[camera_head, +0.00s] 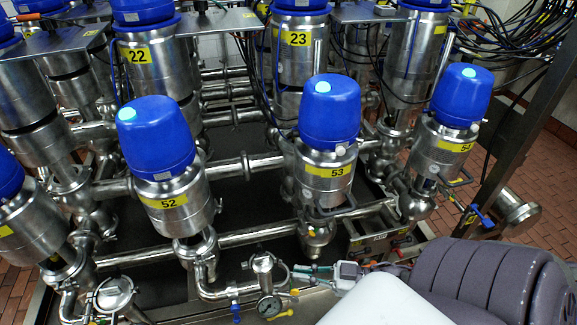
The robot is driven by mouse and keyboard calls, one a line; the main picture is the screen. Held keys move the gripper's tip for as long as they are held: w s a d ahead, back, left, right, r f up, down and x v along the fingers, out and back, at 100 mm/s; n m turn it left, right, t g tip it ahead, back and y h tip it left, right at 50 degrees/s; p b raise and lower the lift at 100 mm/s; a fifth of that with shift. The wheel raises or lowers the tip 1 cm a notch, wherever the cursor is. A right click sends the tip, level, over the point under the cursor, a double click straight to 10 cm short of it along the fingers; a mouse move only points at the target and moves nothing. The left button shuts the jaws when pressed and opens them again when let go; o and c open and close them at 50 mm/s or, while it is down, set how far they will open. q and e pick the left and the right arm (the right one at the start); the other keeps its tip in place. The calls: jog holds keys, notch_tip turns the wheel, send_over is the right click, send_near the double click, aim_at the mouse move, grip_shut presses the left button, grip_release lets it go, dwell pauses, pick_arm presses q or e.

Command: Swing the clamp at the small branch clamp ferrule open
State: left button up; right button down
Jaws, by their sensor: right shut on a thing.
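Below valve 53, a small metal fitting with a clamp (263,263) rises from the thin branch pipe at the bottom middle. My right gripper (300,271) comes in from the lower right, its narrow fingers pointing left. They are closed at the right side of this fitting, on what appears to be the clamp. The part between the fingertips is too small to make out, and I cannot tell whether the clamp's halves are apart. My left gripper is not in view.
Blue-capped valves 52 (157,140) and 53 (329,115) stand behind. A dark post (513,135) stands at right.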

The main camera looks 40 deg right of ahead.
aim_at(288, 268)
jog(key=d+n+g+y+b, duration=0.1)
jog(key=n+g+y+b, duration=0.1)
jog(key=g+b, duration=0.1)
jog(key=w+d+n+g+y+b, duration=0.1)
jog(key=n+g+y+b, duration=0.1)
jog(key=g+b, duration=0.1)
jog(key=w+d+n+g+y+b, duration=0.1)
jog(key=n+g+b, duration=0.2)
jog(key=shift+w+d+f+y, duration=0.2)
jog(key=shift+d+f+y, duration=0.1)
jog(key=shift+d+y, duration=0.1)
jog(key=shift+w+d+r+n+g+b, duration=0.2)
jog(key=shift+n+g+b, duration=0.3)
jog(key=shift+g+b, duration=0.4)
jog(key=c, duration=1.3)
grip_release()
jog(key=d, duration=0.4)
jog(key=s+d, duration=0.1)
jog(key=d, duration=0.3)
jog(key=s+d, duration=0.1)
jog(key=d, duration=0.2)
jog(key=shift+d, duration=0.4)
